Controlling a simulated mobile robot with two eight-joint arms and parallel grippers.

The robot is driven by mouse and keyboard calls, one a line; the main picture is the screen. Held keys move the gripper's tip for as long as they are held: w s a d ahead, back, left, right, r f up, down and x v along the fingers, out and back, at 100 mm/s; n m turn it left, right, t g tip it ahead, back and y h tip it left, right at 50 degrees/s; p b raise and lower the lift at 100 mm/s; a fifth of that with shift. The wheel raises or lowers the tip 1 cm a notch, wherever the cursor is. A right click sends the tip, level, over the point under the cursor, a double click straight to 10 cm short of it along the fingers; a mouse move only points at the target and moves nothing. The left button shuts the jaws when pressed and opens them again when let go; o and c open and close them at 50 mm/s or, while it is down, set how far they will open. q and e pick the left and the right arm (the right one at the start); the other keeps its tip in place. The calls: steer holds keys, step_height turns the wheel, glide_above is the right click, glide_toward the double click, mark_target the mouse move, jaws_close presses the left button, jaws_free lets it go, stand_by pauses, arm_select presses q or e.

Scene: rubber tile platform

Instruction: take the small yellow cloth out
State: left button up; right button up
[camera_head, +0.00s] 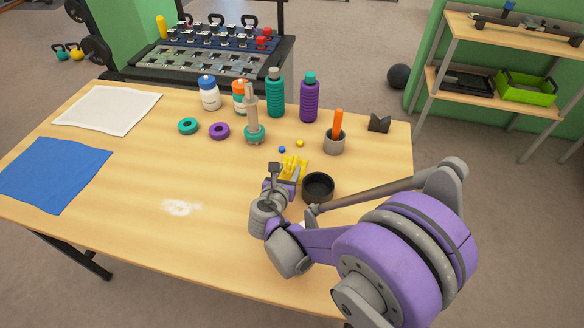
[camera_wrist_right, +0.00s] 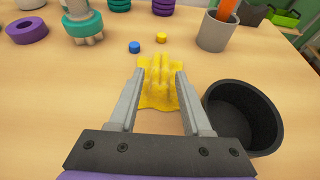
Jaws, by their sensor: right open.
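The small yellow cloth (camera_head: 294,167) lies crumpled on the wooden table, to the left of a black round bowl (camera_head: 318,187). It also shows in the right wrist view (camera_wrist_right: 158,82), outside the bowl, with its folds bunched up between and just beyond the fingertips. My right gripper (camera_head: 285,174) is open, one finger on either side of the near part of the cloth in the right wrist view (camera_wrist_right: 158,76). I cannot tell whether the fingers touch it. The bowl (camera_wrist_right: 243,112) looks empty and stands close to the right finger. My left gripper is not in view.
A grey cup (camera_head: 334,144) with an orange handle stands behind the bowl. A blue cap (camera_head: 282,150) and a yellow cap (camera_head: 300,143) lie behind the cloth. Several bottles stand farther back. A blue cloth (camera_head: 52,173) and white cloth (camera_head: 107,109) lie left; white powder (camera_head: 181,208) marks the table.

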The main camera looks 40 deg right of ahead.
mark_target(291, 165)
steer(key=x, duration=0.4)
steer(key=shift+w+d+f, duration=0.1)
steer(key=shift+w+d, duration=0.1)
steer(key=shift+d, duration=0.15)
jaws_close()
